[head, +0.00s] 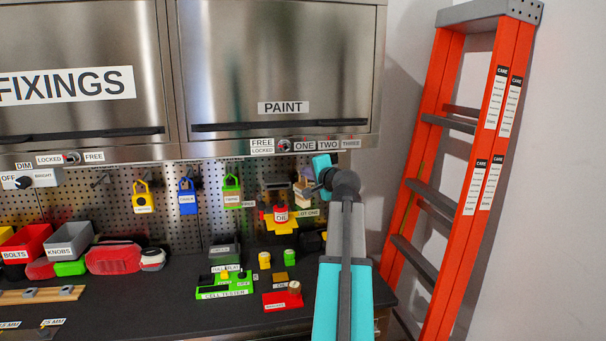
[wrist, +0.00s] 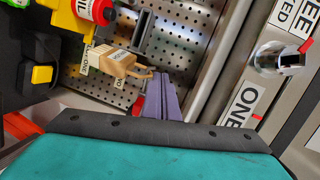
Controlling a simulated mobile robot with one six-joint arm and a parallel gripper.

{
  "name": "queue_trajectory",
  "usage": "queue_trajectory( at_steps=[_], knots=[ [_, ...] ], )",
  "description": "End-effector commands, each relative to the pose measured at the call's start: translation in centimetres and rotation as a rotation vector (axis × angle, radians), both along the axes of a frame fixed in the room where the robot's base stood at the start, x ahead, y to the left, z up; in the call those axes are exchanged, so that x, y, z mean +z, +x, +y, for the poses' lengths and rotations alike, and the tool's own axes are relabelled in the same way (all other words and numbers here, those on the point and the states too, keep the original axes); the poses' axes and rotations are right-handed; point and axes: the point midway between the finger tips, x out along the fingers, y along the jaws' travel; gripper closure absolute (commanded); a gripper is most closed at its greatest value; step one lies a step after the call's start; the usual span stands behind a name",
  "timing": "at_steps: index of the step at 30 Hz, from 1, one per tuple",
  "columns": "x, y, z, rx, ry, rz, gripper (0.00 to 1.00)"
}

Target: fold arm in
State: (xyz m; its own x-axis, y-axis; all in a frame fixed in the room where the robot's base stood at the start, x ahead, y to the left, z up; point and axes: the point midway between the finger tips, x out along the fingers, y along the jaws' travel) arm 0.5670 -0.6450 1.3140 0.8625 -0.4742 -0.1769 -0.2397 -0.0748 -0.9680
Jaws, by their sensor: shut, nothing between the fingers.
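My arm (head: 342,275) rises from the lower middle of the head view, reaching over the right part of the workbench. Its dark wrist joint and teal end piece are in front of the pegboard, just below the PAINT cabinet. My gripper's purple fingers (wrist: 162,95) show in the wrist view, closed together and empty. They point towards the pegboard and the steel rail.
The PAINT cabinet (head: 283,75) and its lower rail with a switch (head: 283,146) are just above the arm's end. An orange ladder (head: 425,150) stands at right.

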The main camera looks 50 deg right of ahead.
Motion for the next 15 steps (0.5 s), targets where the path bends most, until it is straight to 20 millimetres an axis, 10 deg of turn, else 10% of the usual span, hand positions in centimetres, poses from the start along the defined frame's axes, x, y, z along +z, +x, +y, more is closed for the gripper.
queue_trajectory(
  at_steps=[15],
  knots=[
    [0.8,-3.1,5.8,0.004,-0.002,-0.001,1.0]
  ],
)
